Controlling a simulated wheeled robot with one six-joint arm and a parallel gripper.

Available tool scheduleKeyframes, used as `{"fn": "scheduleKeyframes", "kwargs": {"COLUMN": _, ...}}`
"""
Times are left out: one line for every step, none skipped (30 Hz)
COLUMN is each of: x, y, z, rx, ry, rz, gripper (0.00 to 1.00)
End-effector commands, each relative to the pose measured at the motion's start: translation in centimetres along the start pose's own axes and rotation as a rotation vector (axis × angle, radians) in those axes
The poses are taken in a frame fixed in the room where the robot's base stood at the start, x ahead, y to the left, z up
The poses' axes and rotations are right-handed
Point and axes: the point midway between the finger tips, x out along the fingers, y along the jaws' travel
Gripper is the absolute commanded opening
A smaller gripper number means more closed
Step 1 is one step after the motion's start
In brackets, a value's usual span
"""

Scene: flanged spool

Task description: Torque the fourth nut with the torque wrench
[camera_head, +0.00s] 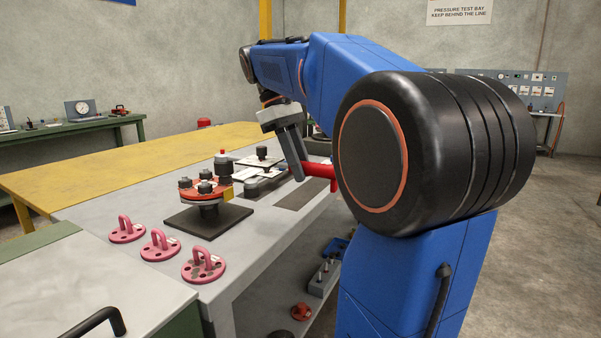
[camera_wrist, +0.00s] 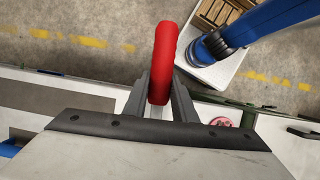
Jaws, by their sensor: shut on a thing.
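My gripper (camera_head: 304,168) is shut on a red handle (camera_head: 321,171), which looks like the torque wrench's grip. In the wrist view the grey fingers of my gripper (camera_wrist: 160,96) sit on both sides of the red handle (camera_wrist: 163,60). The wrench's far end is hidden in both views. The flanged spool (camera_head: 206,188) stands on a dark square plate (camera_head: 180,222) on the grey bench, to the left of my gripper and apart from it. Its orange-red flange carries several dark nuts or studs; one taller dark piece rises at the back right.
Three pink flanges with loop handles (camera_head: 160,245) lie at the bench's front left. Small parts and a white sheet (camera_head: 262,160) lie behind the spool. A yellow-topped table (camera_head: 110,165) stands behind. Parts sit on a lower shelf (camera_head: 322,280). Open floor lies to the right.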

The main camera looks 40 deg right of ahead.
Motion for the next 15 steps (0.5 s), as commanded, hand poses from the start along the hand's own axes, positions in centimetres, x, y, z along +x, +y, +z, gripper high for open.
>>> {"fn": "scheduleKeyframes", "kwargs": {"x": -0.3, "y": 0.0, "z": 0.1, "rx": 0.001, "ry": 0.001, "rz": 0.001, "gripper": 0.00}}
{"fn": "scheduleKeyframes", "kwargs": {"x": -0.5, "y": 0.0, "z": 0.2, "rx": 0.001, "ry": 0.001, "rz": 0.001, "gripper": 0.00}}
{"fn": "scheduleKeyframes", "kwargs": {"x": -0.7, "y": 0.0, "z": 0.3, "rx": 0.001, "ry": 0.001, "rz": 0.001, "gripper": 0.00}}
{"fn": "scheduleKeyframes", "kwargs": {"x": -0.8, "y": 0.0, "z": 0.3, "rx": 0.001, "ry": 0.001, "rz": 0.001, "gripper": 0.00}}
{"fn": "scheduleKeyframes", "kwargs": {"x": -1.0, "y": 0.0, "z": 0.4, "rx": 0.001, "ry": 0.001, "rz": 0.001, "gripper": 0.00}}
{"fn": "scheduleKeyframes", "kwargs": {"x": -1.2, "y": 0.0, "z": 0.5, "rx": 0.001, "ry": 0.001, "rz": 0.001, "gripper": 0.00}}
{"fn": "scheduleKeyframes", "kwargs": {"x": -1.3, "y": 0.0, "z": 0.5, "rx": 0.001, "ry": 0.002, "rz": 0.002, "gripper": 0.00}}
{"fn": "scheduleKeyframes", "kwargs": {"x": -1.5, "y": 0.0, "z": 0.6, "rx": 0.001, "ry": 0.002, "rz": 0.002, "gripper": 0.00}}
{"fn": "scheduleKeyframes", "kwargs": {"x": -1.7, "y": 0.0, "z": 0.7, "rx": 0.000, "ry": 0.002, "rz": 0.002, "gripper": 0.00}}
{"fn": "scheduleKeyframes", "kwargs": {"x": -1.8, "y": 0.0, "z": 0.8, "rx": 0.000, "ry": 0.002, "rz": 0.002, "gripper": 0.00}}
{"fn": "scheduleKeyframes", "kwargs": {"x": -2.0, "y": 0.0, "z": 0.8, "rx": 0.000, "ry": 0.002, "rz": 0.002, "gripper": 0.00}}
{"fn": "scheduleKeyframes", "kwargs": {"x": -2.2, "y": 0.0, "z": 0.9, "rx": 0.000, "ry": 0.002, "rz": 0.002, "gripper": 0.00}}
{"fn": "scheduleKeyframes", "kwargs": {"x": -2.3, "y": 0.0, "z": 1.0, "rx": 0.000, "ry": 0.003, "rz": 0.003, "gripper": 0.00}}
{"fn": "scheduleKeyframes", "kwargs": {"x": -2.5, "y": 0.0, "z": 1.0, "rx": 0.000, "ry": 0.004, "rz": 0.004, "gripper": 0.00}}
{"fn": "scheduleKeyframes", "kwargs": {"x": -2.7, "y": 0.0, "z": 1.1, "rx": 0.000, "ry": 0.004, "rz": 0.004, "gripper": 0.00}}
